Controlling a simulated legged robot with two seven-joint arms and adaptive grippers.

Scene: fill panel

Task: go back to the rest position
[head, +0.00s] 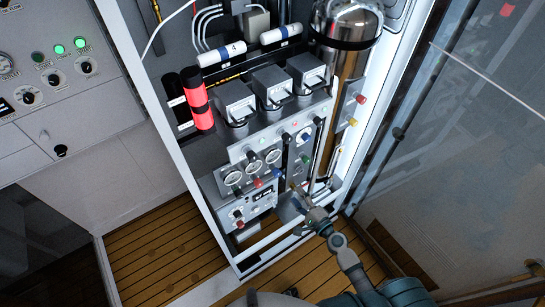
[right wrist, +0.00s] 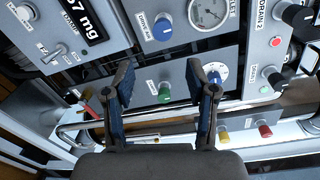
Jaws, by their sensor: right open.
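My right gripper (head: 299,199) reaches in from the bottom right of the head view, in front of the lower part of the fill panel (head: 245,148). In the right wrist view the right gripper (right wrist: 163,85) is open, its two dark blue-padded fingers apart with nothing between them. A blue knob with a white dial (right wrist: 215,76) shows partly behind the right finger. I cannot tell whether a finger touches it. My left gripper is not in view.
The white cabinet frame (head: 178,175) stands close around the panel. A red and black cylinder (head: 198,100) and a large metal cylinder (head: 345,45) are inside it. A glass-like panel (head: 470,120) is at the right. Wooden floor (head: 160,250) shows at the lower left.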

